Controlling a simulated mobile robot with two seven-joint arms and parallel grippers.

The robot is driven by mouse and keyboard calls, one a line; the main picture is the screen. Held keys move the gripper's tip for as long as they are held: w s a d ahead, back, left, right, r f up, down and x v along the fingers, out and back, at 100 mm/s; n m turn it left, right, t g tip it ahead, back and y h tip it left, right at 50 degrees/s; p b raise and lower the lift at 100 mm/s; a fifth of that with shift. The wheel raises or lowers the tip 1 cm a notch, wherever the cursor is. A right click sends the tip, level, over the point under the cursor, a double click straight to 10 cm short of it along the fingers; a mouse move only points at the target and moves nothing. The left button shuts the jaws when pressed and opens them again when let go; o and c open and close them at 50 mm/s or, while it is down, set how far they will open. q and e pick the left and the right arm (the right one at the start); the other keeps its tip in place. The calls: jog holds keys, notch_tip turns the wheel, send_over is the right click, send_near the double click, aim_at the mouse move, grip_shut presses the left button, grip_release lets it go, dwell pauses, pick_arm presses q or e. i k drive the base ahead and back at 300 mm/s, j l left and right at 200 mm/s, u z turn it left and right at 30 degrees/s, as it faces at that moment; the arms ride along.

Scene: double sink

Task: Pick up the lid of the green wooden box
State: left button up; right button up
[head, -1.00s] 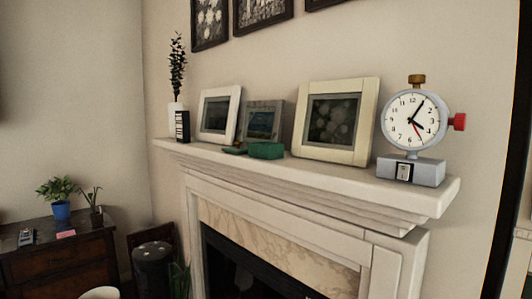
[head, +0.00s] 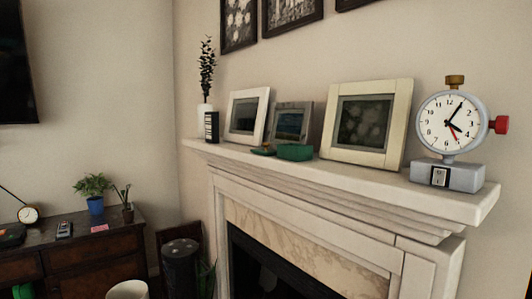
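A small green box (head: 295,152) sits on the white mantel (head: 340,174) of the fireplace, in front of the picture frames. A flat, darker green piece (head: 263,151) lies just left of it on the mantel. It may be the lid, but it is too small to tell. Neither of my grippers shows in the head view.
Framed pictures (head: 366,123) lean behind the box. A clock (head: 449,130) stands at the mantel's right end, a white vase (head: 204,118) and dark box (head: 211,126) at its left. A dark cabinet (head: 100,254) with plants stands at lower left.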

aim_at(267, 152)
jog(key=i+j+z, duration=0.15)
jog(key=z, duration=0.45)
jog(key=i+j+z, duration=0.2)
jog(key=j, duration=0.25)
jog(key=j+z, duration=0.25)
jog(key=j, duration=0.2)
jog(key=i+j, duration=0.1)
jog(key=j, duration=0.3)
jog(key=i+j, duration=0.1)
jog(key=j, duration=0.3)
jog(key=i+j+z, duration=0.1)
jog(key=j, duration=0.3)
jog(key=i+j, duration=0.1)
jog(key=j, duration=0.35)
